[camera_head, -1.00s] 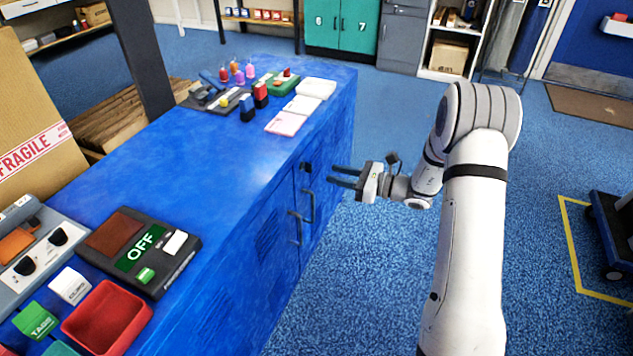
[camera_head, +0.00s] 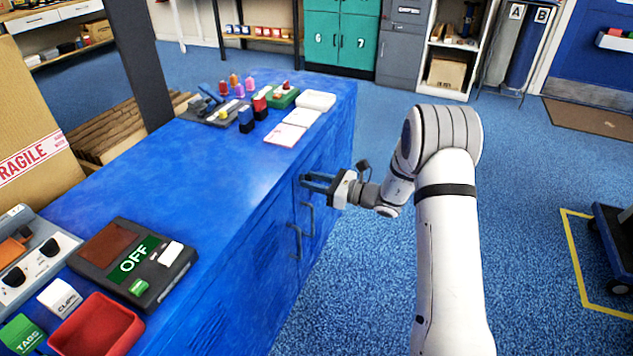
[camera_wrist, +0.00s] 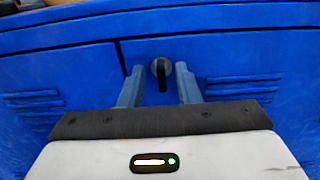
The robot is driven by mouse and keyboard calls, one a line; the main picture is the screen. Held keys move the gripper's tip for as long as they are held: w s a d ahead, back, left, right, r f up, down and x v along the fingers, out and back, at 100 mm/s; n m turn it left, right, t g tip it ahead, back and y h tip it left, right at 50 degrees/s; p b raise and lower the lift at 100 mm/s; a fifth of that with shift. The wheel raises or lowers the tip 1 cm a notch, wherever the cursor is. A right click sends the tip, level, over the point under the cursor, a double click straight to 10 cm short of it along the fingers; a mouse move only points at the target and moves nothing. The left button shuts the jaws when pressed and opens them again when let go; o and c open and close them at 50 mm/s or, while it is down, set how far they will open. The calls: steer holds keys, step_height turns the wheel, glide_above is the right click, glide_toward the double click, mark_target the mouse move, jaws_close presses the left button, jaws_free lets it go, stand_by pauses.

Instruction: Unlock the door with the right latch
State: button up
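The blue cabinet (camera_head: 262,235) has two doors with a dark bar handle on each: the left handle (camera_head: 296,241) and the right handle (camera_head: 308,217). In the wrist view the right door's latch (camera_wrist: 161,75) is a dark round knob with a vertical bar, set near the door's top edge. My gripper (camera_head: 318,182) is at the cabinet front, above the handles. In the wrist view its two fingers (camera_wrist: 160,84) are apart, one on each side of the latch, with gaps showing. I cannot tell how deep the fingertips reach around it. The fingers hide the latch in the head view.
The cabinet top (camera_head: 215,175) holds a device reading OFF (camera_head: 135,262), a red tray (camera_head: 98,325), stamps and pads. Blue floor (camera_head: 375,270) to the right of the cabinet is clear. A dark cart (camera_head: 615,255) stands at the far right.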

jaws_close()
steer(key=shift+s, duration=0.1)
steer(key=shift+r+m+p, duration=0.2)
steer(key=shift+m+p, duration=0.3)
steer(key=shift+p, duration=0.3)
steer(key=m+p, duration=0.3)
steer(key=shift+a+p, duration=0.1)
steer(key=shift+p, duration=0.3)
steer(key=m+p, duration=0.2)
steer(key=shift+m, duration=0.4)
steer(key=m+p, duration=0.2)
steer(key=m, duration=0.1)
steer(key=m+p, duration=0.2)
steer(key=m, duration=0.2)
steer(key=m+p, duration=0.3)
steer(key=m, duration=0.1)
steer(key=shift+f, duration=0.3)
